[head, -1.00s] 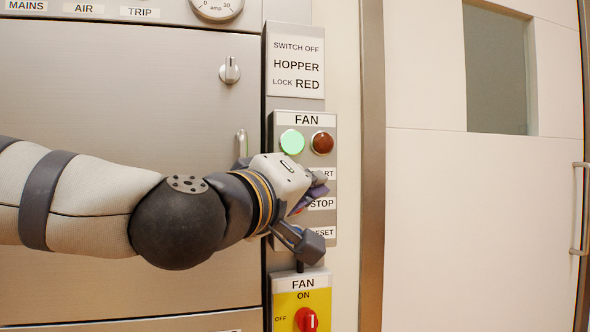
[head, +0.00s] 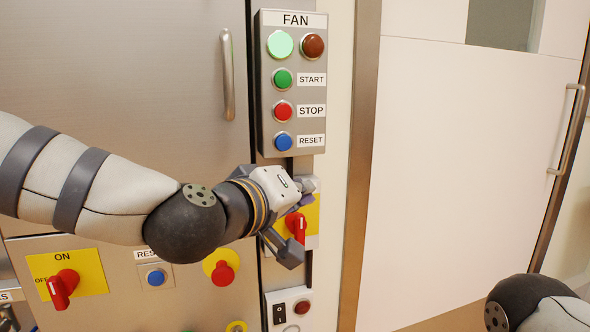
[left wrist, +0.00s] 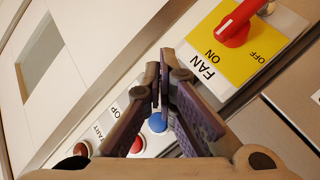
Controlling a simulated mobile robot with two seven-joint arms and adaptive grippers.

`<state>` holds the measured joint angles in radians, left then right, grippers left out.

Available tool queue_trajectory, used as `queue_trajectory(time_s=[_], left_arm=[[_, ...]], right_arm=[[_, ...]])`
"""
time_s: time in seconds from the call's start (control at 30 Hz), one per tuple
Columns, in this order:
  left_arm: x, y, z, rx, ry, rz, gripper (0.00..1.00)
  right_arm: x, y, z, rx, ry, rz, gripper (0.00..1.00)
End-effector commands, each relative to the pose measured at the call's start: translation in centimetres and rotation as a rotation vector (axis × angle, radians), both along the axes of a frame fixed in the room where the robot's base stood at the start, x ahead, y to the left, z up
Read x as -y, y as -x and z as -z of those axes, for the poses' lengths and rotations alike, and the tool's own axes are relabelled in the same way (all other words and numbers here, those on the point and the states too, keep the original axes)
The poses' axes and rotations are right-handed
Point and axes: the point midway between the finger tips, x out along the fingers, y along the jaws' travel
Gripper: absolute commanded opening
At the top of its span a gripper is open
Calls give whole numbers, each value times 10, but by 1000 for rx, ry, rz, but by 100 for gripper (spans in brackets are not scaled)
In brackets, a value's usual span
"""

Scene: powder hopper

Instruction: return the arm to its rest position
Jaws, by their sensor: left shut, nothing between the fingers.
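My left arm (head: 110,190) reaches in from the left in the head view. Its gripper (head: 298,222) is shut and empty, in front of the fan switch, just below the fan button panel (head: 266,125). The closed fingers (left wrist: 160,75) show in the left wrist view, with the blue reset button (left wrist: 157,123) partly behind them. The yellow fan switch (head: 312,213) is partly covered by my gripper. Its red handle (left wrist: 240,22) shows in the left wrist view. I cannot tell whether the gripper touches anything. Part of my right arm (head: 535,305) shows at lower right; its gripper is outside the view.
The fan panel's green lamp (head: 280,44) is lit; its red lamp (head: 313,45) is dark. A metal handle (head: 228,75) sticks out left of the panel. Another red switch (head: 62,288) and a red knob (head: 222,273) lie below my arm. A pale door (head: 460,170) stands right.

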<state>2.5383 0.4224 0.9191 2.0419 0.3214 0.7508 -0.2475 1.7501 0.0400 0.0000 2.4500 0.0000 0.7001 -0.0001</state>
Motion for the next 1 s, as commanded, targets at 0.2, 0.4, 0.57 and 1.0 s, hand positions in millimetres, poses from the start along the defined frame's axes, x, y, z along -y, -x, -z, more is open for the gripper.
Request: queue_trajectory(time_s=[0.2, 0.4, 0.57, 1.0], left_arm=[[-26, 56, 213, -342, -231, 57, 0], [-81, 173, 365, -675, -437, 140, 0], [-143, 297, 439, -956, -601, 220, 0], [-230, 449, 460, -1293, -797, 324, 0]], right_arm=[[0, 0, 0, -1, 0, 0, 0], [0, 0, 0, -1, 0, 0, 0], [0, 0, 0, -1, 0, 0, 0], [0, 0, 0, -1, 0, 0, 0]])
